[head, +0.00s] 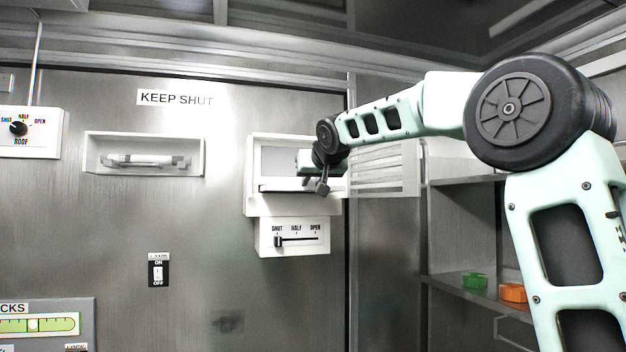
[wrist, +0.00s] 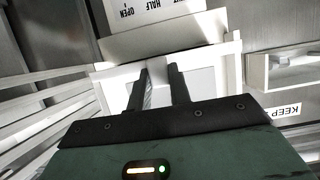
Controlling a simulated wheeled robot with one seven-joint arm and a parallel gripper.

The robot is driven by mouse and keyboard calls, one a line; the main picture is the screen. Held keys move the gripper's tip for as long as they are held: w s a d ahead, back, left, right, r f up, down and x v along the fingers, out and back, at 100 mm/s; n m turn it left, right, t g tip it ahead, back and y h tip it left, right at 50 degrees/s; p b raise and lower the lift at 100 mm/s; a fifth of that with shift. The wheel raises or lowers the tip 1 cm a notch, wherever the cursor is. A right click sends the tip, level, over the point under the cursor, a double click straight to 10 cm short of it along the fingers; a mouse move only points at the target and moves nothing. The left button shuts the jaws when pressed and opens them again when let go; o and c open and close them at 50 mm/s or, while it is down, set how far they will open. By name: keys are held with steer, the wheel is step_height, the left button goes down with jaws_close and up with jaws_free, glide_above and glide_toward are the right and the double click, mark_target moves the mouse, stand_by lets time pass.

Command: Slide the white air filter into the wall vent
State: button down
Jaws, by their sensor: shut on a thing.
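The wall vent (head: 250,190) is a white frame on the metal wall in the head view. It also shows upside down in the wrist view (wrist: 236,62). My gripper (head: 322,187) is at the right part of the vent's opening. In the wrist view, my gripper's (wrist: 160,72) two dark fingers reach over a white panel, which looks like the air filter (wrist: 205,88). The fingers are shut on it, though the grip point is partly hidden. The filter lies at the vent's mouth; how deep it sits I cannot tell.
A white slatted panel (head: 385,168) stands out right of the vent. A slider box (head: 292,238) marked SHUT, HALF, OPEN is just below it, its knob at SHUT. A recessed handle (head: 145,161) is to the left. Shelves (head: 470,286) with small bins are at right.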

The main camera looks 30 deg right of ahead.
steer(key=shift+w+d+p, duration=0.3)
steer(key=shift+w+p, duration=0.2)
steer(key=shift+w, duration=0.55)
steer(key=shift+w+d+p, duration=0.3)
steer(key=shift+w+p, duration=0.15)
steer(key=shift+w, duration=0.55)
steer(key=shift+w+d+p, duration=0.3)
steer(key=shift+w+p, duration=0.2)
steer(key=shift+w, duration=0.55)
steer(key=shift+w+d+p, duration=0.25)
steer(key=shift+w+p, duration=0.45)
steer(key=shift+w, duration=0.25)
steer(key=shift+w+d+p, duration=0.3)
steer(key=shift+w+p, duration=0.45)
steer(key=shift+w, duration=0.2)
steer(key=shift+w+d+p, duration=0.25)
steer(key=shift+w+p, duration=0.45)
steer(key=shift+w, duration=0.25)
steer(key=c, duration=1.2)
jaws_free()
steer(key=shift+s, duration=0.15)
steer(key=shift+s+a+b, duration=0.1)
steer(key=shift+s+b, duration=0.15)
steer(key=shift+b, duration=0.2)
steer(key=b+v, duration=0.8)
steer(key=v, duration=0.8)
steer(key=shift+s+r, duration=0.25)
steer(key=shift+s, duration=0.05)
